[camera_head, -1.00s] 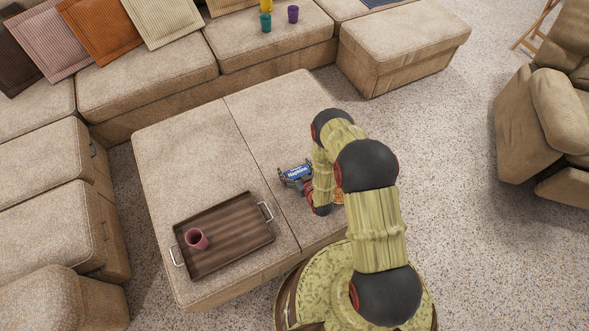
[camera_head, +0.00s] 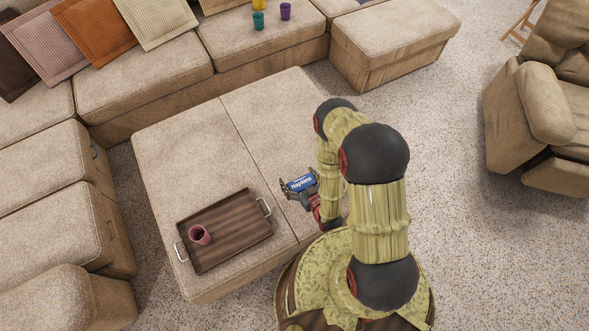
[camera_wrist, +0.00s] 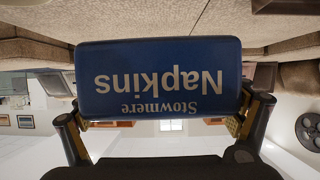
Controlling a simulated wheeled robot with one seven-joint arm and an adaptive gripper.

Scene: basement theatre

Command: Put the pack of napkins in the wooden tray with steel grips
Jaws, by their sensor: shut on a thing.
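The blue pack of napkins (camera_head: 300,182) is held in my gripper (camera_head: 299,187), above the right part of the ottoman. In the wrist view the pack (camera_wrist: 158,78) fills the middle, its lettering upside down, with a finger of my gripper (camera_wrist: 160,122) at each side. The wooden tray with steel grips (camera_head: 228,243) lies on the near left part of the ottoman, to the left of and nearer than the pack. A pink cup (camera_head: 200,235) stands in the tray's left part; the tray's middle and right are bare.
The beige ottoman (camera_head: 185,140) is otherwise clear. A sofa (camera_head: 140,90) with cushions runs behind it, with teal (camera_head: 258,20), yellow and purple (camera_head: 285,11) cups on a seat. A recliner (camera_head: 545,115) stands at the right.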

